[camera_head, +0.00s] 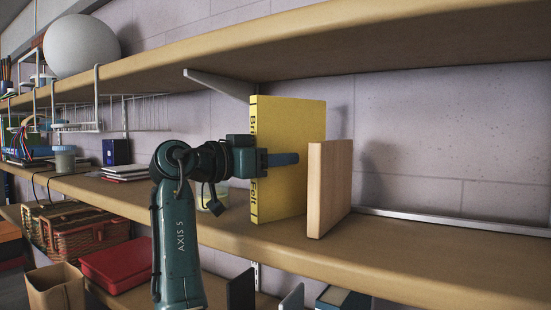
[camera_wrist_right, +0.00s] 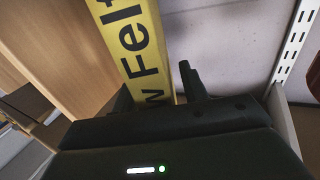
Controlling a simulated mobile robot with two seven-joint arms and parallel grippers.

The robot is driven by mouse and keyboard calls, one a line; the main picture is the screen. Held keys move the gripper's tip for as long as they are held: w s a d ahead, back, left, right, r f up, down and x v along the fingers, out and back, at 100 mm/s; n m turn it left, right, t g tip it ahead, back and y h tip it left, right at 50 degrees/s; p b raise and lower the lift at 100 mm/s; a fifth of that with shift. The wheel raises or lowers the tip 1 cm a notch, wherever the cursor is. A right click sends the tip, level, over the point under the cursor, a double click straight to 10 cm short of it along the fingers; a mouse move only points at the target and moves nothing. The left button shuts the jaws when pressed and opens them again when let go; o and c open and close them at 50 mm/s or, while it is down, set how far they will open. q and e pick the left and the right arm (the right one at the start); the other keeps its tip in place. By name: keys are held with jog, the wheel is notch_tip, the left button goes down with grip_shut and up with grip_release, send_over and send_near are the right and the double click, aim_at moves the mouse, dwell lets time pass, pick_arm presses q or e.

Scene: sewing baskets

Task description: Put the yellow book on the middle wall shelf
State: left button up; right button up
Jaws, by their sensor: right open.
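The yellow book (camera_head: 291,150) stands upright on the middle wall shelf (camera_head: 405,254), its lettered spine facing outward. It also shows in the wrist view (camera_wrist_right: 135,45), running down between the gripper's fingers. My right gripper (camera_head: 272,160) is open at the book's spine. One finger reaches along the book's right cover; the other is hidden behind the book in the head view. I cannot tell whether the fingers touch the covers. My left gripper is not in view.
A pale wooden board (camera_head: 329,188) stands upright just right of the book. A small jar (camera_head: 215,198) sits to the left behind my arm, and dark notebooks (camera_head: 125,171) lie further left. The upper shelf (camera_head: 350,40) hangs overhead. The shelf is clear right of the board.

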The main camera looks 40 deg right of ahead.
jog(key=w+a+b, duration=0.1)
jog(key=a+b, duration=0.1)
jog(key=a, duration=1)
jog(key=shift+w, duration=0.15)
jog(key=shift+r, duration=0.1)
